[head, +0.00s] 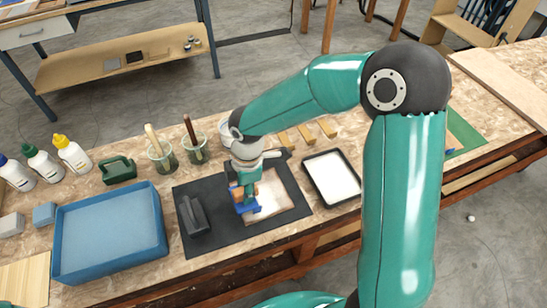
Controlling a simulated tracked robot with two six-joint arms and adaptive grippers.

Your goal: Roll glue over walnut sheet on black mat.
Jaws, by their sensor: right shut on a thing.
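The black mat (221,244) lies on the bench. A pale pinkish-white sheet (277,197) lies on the mat's right part, with a browner tone near its edges. My right gripper (245,192) points down over the sheet's left part, shut on a roller whose orange and blue parts (246,209) show below the fingers. The roller is low over the sheet's left edge; contact cannot be told. A tray of white glue (332,178) with a black rim stands right of the mat. My left gripper is not in view.
A dark block-like tool (195,215) stands on the mat's left part. A blue bin (108,232), a green object (118,170), glue bottles (72,154) and two brush jars (161,154) stand to the left. Wooden blocks (304,134) lie behind the mat.

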